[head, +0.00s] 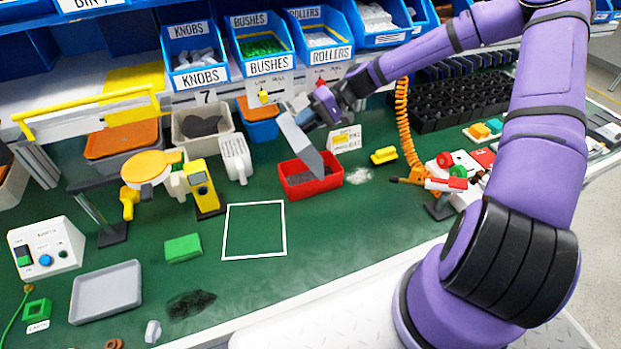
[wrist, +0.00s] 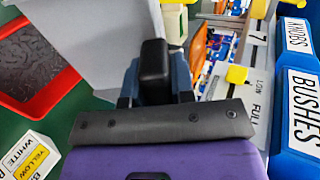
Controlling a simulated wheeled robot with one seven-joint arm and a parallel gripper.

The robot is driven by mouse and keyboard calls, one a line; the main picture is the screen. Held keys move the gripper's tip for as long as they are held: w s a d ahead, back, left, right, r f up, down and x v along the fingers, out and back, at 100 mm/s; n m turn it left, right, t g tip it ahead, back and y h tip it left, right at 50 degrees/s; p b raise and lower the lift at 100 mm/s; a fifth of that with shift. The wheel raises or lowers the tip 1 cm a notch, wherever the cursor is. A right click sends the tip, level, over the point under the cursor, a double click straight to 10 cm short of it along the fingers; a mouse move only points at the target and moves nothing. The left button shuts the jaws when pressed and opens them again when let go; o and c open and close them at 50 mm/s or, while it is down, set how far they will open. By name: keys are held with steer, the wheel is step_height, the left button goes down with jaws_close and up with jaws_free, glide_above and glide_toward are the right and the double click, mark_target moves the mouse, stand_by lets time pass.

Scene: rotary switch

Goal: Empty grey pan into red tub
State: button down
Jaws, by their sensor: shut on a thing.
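My gripper (head: 318,106) is shut on the grey pan (head: 303,143). The pan is tipped steeply, with its lower edge over the red tub (head: 322,187). The tub stands on the green bench mat and has dark grey material in its bottom. In the wrist view the pan (wrist: 112,42) is a plain grey face just beyond my gripper (wrist: 155,72). The red tub (wrist: 68,80) shows at the left with dark granular material in it. The pan's inside is mostly hidden, so I cannot tell whether anything is left in it.
Pale grains (head: 358,175) lie on the mat right of the tub. A yellow block (head: 384,155) and a small label card (head: 345,138) stand close by. Blue bins (head: 268,65) line the back. A white outlined square (head: 255,257) is empty.

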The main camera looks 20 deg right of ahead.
mark_target(289, 133)
steer(key=shift+a, duration=0.1)
stand_by(0.3)
steer(key=shift+a+f+h, duration=0.2)
steer(key=shift+a+h, duration=0.5)
steer(key=shift+a, duration=0.15)
steer(key=shift+a+f+h, duration=0.15)
steer(key=shift+a+h, duration=0.55)
steer(key=shift+a, duration=0.1)
steer(key=shift+a, duration=0.1)
steer(key=a+f+h, duration=0.3)
steer(key=a+h, duration=0.1)
steer(key=a, duration=0.1)
steer(key=shift+a+f+h, duration=0.15)
steer(key=shift+a+h, duration=0.05)
steer(key=shift+h, duration=0.2)
steer(key=shift+s+a, duration=0.1)
steer(key=shift+a+f+h, duration=0.8)
steer(key=shift+f+h, duration=0.25)
steer(key=shift+f, duration=0.05)
steer(key=shift+a+f+h, duration=0.75)
steer(key=shift+f+h, duration=0.3)
steer(key=shift+f, duration=0.05)
